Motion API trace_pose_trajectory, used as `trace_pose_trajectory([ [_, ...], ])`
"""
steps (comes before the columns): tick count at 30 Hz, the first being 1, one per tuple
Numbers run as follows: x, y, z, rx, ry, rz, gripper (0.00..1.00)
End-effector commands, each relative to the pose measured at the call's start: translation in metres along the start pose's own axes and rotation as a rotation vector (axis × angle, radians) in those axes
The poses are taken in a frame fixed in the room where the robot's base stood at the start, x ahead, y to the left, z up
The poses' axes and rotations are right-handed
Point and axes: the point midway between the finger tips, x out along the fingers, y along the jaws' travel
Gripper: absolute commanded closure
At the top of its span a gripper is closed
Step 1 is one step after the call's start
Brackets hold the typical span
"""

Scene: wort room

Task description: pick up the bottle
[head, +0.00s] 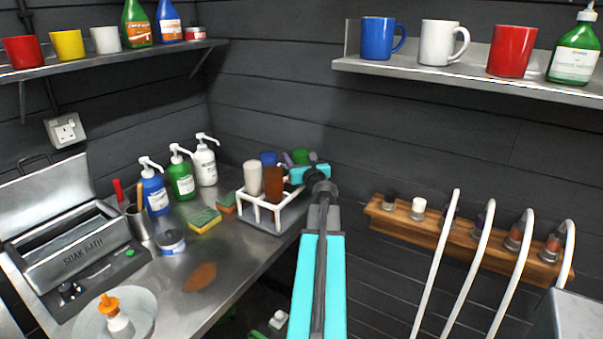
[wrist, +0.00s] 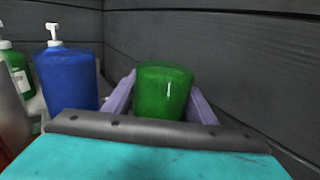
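Several bottles are in view, and the frames do not show which one the task means. A green flat-topped bottle or container (wrist: 163,92) is between the two lilac fingers of my gripper (wrist: 160,100) in the wrist view. In the head view this green thing (head: 300,156) shows at the back of the white rack, beside my gripper (head: 301,159). The fingers flank it closely; I cannot tell whether they press on it. Its lower part is hidden by my gripper. Blue (head: 154,189), green (head: 181,177) and white (head: 205,163) pump bottles stand on the counter.
The white rack (head: 263,213) also holds cream (head: 253,178), brown (head: 273,185) and blue (head: 268,159) containers. The dark wall (head: 370,150) is close behind. Sponges (head: 205,221), a tin (head: 171,241) and a soak bath (head: 75,255) lie left. A wooden hose rack (head: 455,238) is right.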

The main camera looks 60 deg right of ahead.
Motion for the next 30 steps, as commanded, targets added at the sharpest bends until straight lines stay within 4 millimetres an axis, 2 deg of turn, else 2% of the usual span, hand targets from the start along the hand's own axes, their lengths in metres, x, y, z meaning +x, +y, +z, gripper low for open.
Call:
trace_pose_trajectory([
  [1, 0.000, 0.000, 0.000, 0.000, 0.000, 0.000, 0.58],
  [6, 0.000, 0.000, 0.001, 0.000, -0.001, 0.000, 0.83],
  [14, 0.000, 0.000, 0.002, 0.000, -0.001, 0.000, 0.83],
  [19, 0.000, 0.000, 0.011, -0.001, -0.002, 0.000, 0.83],
  [23, 0.000, -0.001, 0.024, -0.001, -0.002, 0.000, 0.83],
  [30, 0.000, -0.001, 0.059, -0.002, -0.003, -0.001, 0.83],
])
